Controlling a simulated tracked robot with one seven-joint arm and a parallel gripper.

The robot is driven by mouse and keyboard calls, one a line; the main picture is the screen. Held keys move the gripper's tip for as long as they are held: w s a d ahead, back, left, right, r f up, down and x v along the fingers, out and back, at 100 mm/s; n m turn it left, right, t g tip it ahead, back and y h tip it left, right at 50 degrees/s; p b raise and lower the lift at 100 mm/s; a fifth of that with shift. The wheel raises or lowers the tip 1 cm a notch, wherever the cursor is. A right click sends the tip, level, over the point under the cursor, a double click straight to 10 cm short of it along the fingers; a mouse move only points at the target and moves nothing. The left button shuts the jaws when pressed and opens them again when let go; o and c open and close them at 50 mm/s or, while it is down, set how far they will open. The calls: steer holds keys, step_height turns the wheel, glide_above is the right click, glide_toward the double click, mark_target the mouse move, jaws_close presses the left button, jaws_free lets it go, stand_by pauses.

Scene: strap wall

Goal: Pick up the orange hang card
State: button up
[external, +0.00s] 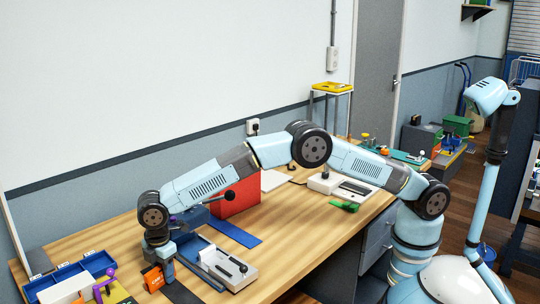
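The orange hang card (152,279) with dark marks shows at the lower left of the external view, near the front of the wooden workbench. My gripper (166,270) points down right beside it, and the card overlaps the gripper's left side in the picture. The fingertips are small and partly hidden, so I cannot tell whether they are open or shut, or whether they touch the card. A dark flat strip (182,294) lies just right of the gripper.
A blue bin (70,275) and a purple tool (105,283) stand left of the gripper. Bare wood (110,225) shows behind.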

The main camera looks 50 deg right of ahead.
jaws_close()
